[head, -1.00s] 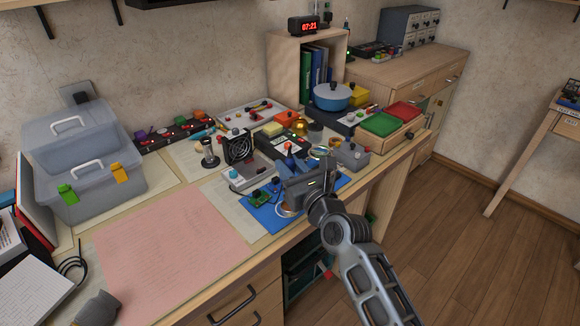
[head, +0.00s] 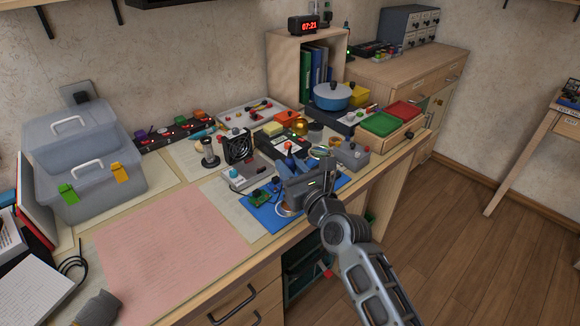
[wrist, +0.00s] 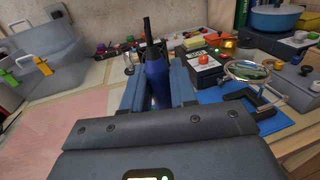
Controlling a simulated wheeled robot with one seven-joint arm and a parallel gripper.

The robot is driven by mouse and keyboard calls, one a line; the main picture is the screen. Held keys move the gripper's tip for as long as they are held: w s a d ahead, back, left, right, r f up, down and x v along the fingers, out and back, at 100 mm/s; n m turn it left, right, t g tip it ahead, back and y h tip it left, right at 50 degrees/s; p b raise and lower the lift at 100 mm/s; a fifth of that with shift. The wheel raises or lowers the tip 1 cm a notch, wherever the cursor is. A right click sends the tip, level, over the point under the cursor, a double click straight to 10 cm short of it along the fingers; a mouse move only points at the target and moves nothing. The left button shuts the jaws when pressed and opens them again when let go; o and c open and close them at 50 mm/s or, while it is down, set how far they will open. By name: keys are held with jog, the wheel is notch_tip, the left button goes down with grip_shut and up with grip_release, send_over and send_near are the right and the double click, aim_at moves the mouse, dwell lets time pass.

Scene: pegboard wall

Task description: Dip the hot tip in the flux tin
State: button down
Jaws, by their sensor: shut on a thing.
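My gripper (head: 289,168) is over the blue mat near the bench's front edge. In the wrist view my gripper (wrist: 158,92) is shut on the blue handle of the soldering iron (wrist: 156,72). The handle stands upright between the fingers, with its black cord end (wrist: 148,32) at the top. The hot tip is hidden below my gripper. A small dark grey round tin (head: 315,131) stands behind, beside the brass ball; I cannot tell if it is the flux tin.
The blue mat (head: 262,216) holds a small green board (head: 260,199). A black box with a red knob (wrist: 206,64) and a ring-shaped holder (wrist: 247,71) stand close to the right. A fan (head: 237,148) stands left. The pink mat (head: 170,245) is clear.

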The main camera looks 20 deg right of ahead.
aim_at(291, 154)
dwell(0.9)
notch_tip(291, 154, up, 5)
jog(key=p, duration=0.6)
jog(key=shift+d, duration=0.15)
dwell(0.4)
